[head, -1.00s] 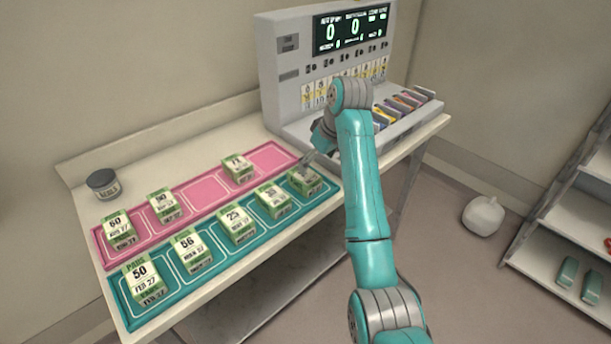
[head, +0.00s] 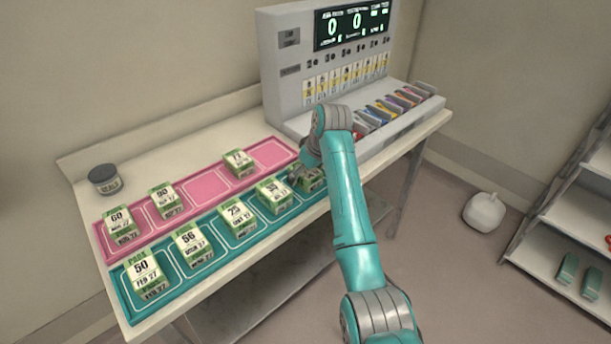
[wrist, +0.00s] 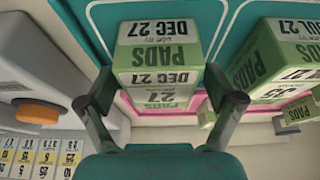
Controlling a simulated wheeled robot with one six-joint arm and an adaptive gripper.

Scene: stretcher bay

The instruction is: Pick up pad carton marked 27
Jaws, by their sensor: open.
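The green and white pad carton marked 27 (wrist: 158,52), with "PADS" and "DEC 27" on it, is in the middle of the wrist view. In the head view this carton (head: 314,181) sits at the right end of the teal tray (head: 225,262), partly hidden by my arm. My gripper (wrist: 160,82) is open, with one finger to each side of the carton in the wrist view. Whether the fingers touch it I cannot tell. In the head view my gripper (head: 298,173) is at the carton, mostly hidden behind my own wrist.
A neighbouring pad carton (wrist: 275,62) stands close beside it. Several more cartons fill the teal tray, and a pink tray (head: 203,189) lies behind with some empty places. A grey console (head: 290,85) stands behind on the right, and a dark jar (head: 103,180) at the left.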

